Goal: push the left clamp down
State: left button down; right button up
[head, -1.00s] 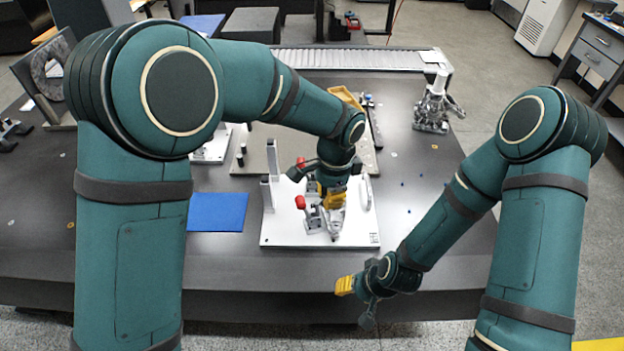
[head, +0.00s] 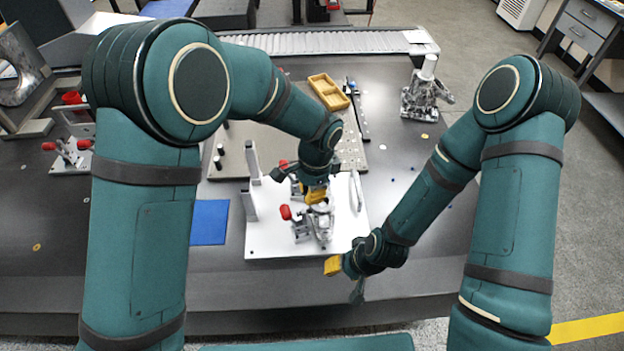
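A white fixture plate (head: 270,238) lies on the dark table and carries toggle clamps with red handles. The front clamp's red handle (head: 286,212) points up to the left, and its metal body (head: 302,230) stands on the plate. A second red handle (head: 284,164) shows farther back, mostly hidden by my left wrist. My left gripper (head: 316,194) is over the plate, just behind and right of the front handle. Its yellow fingertip shows, but its opening and any contact are unclear. My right gripper (head: 345,279) is open and empty at the table's front edge, its fingers apart.
A blue mat (head: 209,222) lies left of the plate. A metal part (head: 426,98) stands at back right. Another red-handled clamp set (head: 70,158) sits far left. The table right of the plate is fairly clear.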

aim_at(291, 218)
jog(key=shift+s+f, duration=0.1)
jog(key=shift+f, duration=0.2)
pick_arm(q)
jog(key=shift+s+a+f, duration=0.25)
jog(key=shift+a+f, duration=0.55)
jog(key=shift+f, duration=0.25)
jog(key=shift+s+a+f, duration=0.2)
jog(key=shift+a+f, duration=0.55)
jog(key=shift+f, duration=0.3)
jog(key=shift+w+a+b, duration=0.1)
jog(key=shift+b, duration=0.2)
pick_arm(e)
jog(key=shift+s+f, duration=0.1)
jog(key=shift+s, duration=0.05)
